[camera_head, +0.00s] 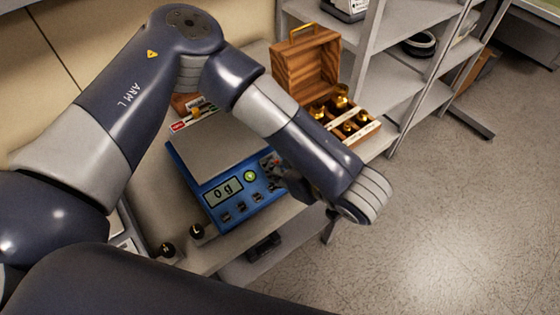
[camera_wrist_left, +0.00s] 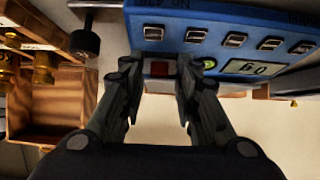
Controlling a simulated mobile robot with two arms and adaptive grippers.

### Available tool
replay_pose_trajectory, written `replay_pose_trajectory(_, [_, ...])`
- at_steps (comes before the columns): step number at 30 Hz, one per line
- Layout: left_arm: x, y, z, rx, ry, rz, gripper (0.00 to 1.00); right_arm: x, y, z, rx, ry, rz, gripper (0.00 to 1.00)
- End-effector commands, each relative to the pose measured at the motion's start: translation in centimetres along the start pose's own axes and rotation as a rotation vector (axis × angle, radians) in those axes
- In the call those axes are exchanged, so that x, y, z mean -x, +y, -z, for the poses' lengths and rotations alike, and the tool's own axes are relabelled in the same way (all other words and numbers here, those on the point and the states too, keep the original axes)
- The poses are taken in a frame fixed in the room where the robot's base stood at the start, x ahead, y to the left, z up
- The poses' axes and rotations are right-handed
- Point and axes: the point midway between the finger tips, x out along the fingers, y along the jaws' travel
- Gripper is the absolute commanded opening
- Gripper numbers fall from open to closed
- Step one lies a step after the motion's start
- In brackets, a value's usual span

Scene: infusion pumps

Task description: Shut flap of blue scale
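The blue scale (camera_head: 258,194) stands on the shelf top in the head view, with a grey weighing plate (camera_head: 210,140), a display (camera_head: 223,191) and several buttons. In the left wrist view the scale (camera_wrist_left: 210,17) appears upside down along the top. My right gripper is not visible.
A wooden case (camera_head: 305,70) with an open lid and brass weights (camera_head: 341,97) stands behind my left forearm. Small dark weights (camera_head: 197,231) stand at the shelf's front edge. Grey shelving (camera_head: 405,75) rises behind. The floor at the right is clear.

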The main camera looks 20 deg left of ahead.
Motion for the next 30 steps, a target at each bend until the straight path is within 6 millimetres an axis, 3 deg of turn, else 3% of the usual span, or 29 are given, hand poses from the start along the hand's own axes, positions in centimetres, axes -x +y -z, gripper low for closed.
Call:
replay_pose_trajectory(9, [0.0, 0.1, 0.2, 0.003, 0.004, 0.0, 0.37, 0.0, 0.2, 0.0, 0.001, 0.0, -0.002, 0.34])
replay_pose_trajectory(14, [1.3, 0.2, 0.2, 0.003, 0.005, -0.004, 0.37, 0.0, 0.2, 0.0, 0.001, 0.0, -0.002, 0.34])
replay_pose_trajectory(24, [8.3, 0.2, 0.1, 0.002, 0.006, -0.007, 0.37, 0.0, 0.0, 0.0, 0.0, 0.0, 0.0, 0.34])
replay_pose_trajectory(30, [11.1, 0.1, 0.1, 0.003, 0.005, -0.003, 0.37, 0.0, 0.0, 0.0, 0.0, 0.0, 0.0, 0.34])
